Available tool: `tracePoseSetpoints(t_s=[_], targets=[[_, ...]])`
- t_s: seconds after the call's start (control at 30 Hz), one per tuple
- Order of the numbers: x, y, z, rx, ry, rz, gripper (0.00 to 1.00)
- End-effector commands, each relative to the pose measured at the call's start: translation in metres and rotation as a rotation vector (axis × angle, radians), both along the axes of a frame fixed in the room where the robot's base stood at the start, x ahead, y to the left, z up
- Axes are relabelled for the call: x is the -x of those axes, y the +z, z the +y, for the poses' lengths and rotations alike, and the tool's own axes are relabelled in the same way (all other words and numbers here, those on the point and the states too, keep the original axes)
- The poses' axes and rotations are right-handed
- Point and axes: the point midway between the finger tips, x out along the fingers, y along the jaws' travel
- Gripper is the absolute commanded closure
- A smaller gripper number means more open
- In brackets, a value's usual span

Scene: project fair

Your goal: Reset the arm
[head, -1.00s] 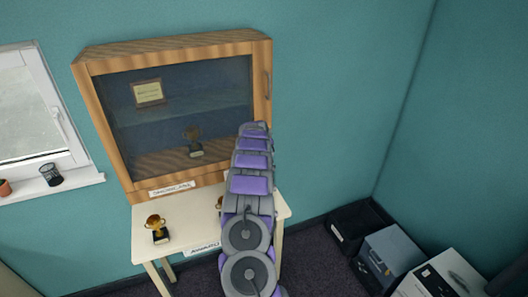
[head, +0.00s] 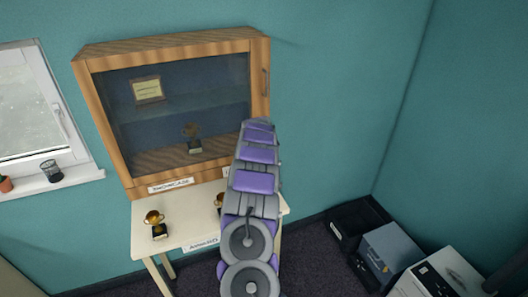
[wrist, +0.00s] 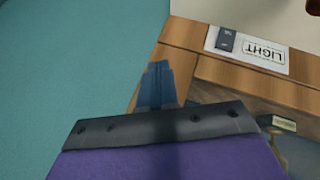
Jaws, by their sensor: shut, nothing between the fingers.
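My arm reaches up from the bottom of the head view in front of the right part of a wooden glass-fronted cabinet (head: 262,110). In the wrist view my gripper (wrist: 157,84) shows as narrow blue-grey fingers, shut and empty, beyond a purple body with a dark bar. In that view the fingers overlap the edge of the cabinet's wood (wrist: 195,60); I cannot tell whether they touch it. In the head view the fingertips are hidden behind the arm.
The cabinet, holding a plaque (head: 149,91) and a trophy (head: 193,138), stands on a cream table (head: 185,221). Another trophy (head: 154,222) stands on the table. A light-switch label (wrist: 250,48) shows upside down in the wrist view.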

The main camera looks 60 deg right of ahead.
Motion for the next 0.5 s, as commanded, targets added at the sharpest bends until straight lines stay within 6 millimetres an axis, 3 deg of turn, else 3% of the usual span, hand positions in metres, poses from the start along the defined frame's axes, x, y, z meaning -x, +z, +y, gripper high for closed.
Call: tracePoseSetpoints(t_s=[0.3,0.5], targets=[[0.038,0.032,-0.005,-0.016,-0.009,0.005,1.0],[0.049,0.048,-0.003,-0.016,-0.006,0.009,1.0]])
